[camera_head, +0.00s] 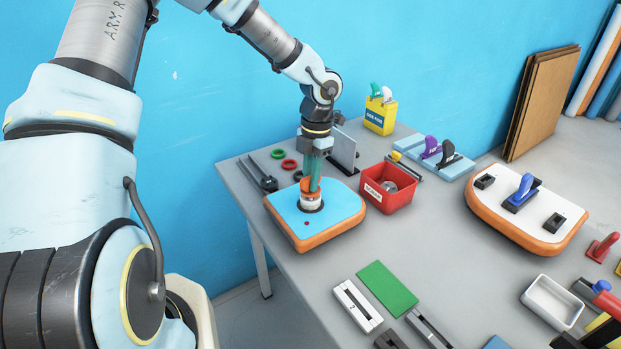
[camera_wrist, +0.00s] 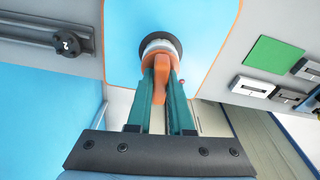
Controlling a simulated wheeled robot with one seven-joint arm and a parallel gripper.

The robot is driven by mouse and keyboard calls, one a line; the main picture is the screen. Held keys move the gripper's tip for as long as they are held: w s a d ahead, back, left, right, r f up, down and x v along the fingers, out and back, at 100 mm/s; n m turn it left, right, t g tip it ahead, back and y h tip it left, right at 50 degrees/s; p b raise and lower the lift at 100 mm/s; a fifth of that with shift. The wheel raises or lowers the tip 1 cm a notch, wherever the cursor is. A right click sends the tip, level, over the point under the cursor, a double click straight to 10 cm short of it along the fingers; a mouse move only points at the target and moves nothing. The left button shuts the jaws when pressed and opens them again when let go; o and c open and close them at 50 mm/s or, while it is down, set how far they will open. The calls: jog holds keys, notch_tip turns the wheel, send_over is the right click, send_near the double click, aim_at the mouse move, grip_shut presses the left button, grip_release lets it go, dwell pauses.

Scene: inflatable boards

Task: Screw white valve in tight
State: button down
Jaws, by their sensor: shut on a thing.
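The white valve (camera_head: 311,201) sits upright in a dark ring on the blue top of an orange-edged board (camera_head: 335,222). In the wrist view the valve (camera_wrist: 158,47) shows as a pale ribbed round body inside the black ring (camera_wrist: 177,45). An orange piece (camera_wrist: 161,88) stands on the valve; I cannot tell whether it is a separate tool. My gripper (camera_head: 314,184) points down above the valve, its teal fingers (camera_wrist: 160,72) shut on the orange piece from both sides. The fingers hide part of it, and the valve's seating is hidden.
A red bin (camera_head: 398,212) stands close to the right of the board. A white-topped board (camera_head: 553,225) lies farther right.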

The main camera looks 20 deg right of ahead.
aim_at(308, 177)
jog(key=shift+m, duration=0.9)
jog(key=shift+r, duration=0.1)
jog(key=shift+r, duration=0.1)
jog(key=shift+r, duration=2.3)
